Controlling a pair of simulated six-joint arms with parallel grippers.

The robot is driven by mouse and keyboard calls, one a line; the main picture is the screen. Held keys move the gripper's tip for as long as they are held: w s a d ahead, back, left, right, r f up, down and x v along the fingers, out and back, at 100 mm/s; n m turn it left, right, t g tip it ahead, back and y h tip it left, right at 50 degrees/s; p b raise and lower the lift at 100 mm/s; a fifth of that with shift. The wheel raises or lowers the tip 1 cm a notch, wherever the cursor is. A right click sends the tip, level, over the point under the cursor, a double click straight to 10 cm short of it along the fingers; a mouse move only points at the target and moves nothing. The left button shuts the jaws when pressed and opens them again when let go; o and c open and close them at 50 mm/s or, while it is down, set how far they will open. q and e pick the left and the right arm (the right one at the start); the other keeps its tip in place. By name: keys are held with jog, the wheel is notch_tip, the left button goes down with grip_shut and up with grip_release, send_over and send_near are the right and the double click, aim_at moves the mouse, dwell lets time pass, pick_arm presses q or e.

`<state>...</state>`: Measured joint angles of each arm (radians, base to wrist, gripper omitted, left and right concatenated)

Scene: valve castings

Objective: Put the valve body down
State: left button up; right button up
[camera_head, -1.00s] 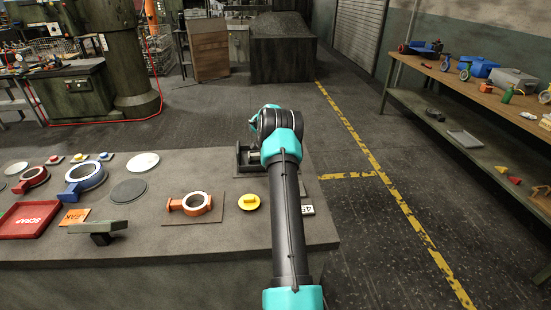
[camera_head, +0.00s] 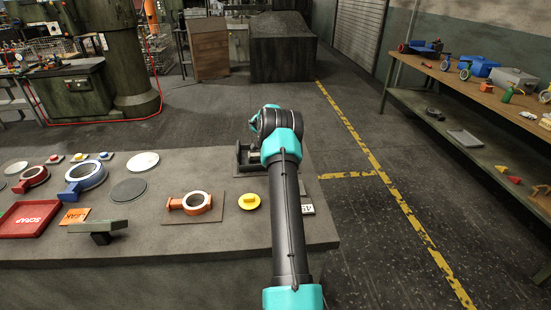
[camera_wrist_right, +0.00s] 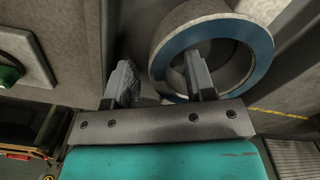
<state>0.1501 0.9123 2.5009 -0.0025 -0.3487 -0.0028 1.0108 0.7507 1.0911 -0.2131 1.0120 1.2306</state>
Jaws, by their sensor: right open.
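In the right wrist view, a valve body (camera_wrist_right: 260,38) shows as a thick grey ring with a blue face. My right gripper (camera_wrist_right: 160,62) is open. One finger is left of the ring and the other lies across its opening, so the near-left ring wall is between them. I cannot tell whether either finger touches it. In the head view my right arm hides the gripper and this ring. A dark fixture (camera_head: 241,166) shows partly beside the wrist, at the table's right end. My left gripper is in neither current view.
An orange valve body (camera_head: 197,203) lies on a square plate, with a yellow disc (camera_head: 249,202) to its right. A blue valve body (camera_head: 87,177), a red one (camera_head: 33,177) and a red scrap tray (camera_head: 28,218) are on the left. Open floor is beyond the table.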

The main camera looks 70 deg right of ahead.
notch_tip(320, 180, up, 18)
jog(key=shift+f, duration=0.2)
dwell(0.4)
dwell(0.4)
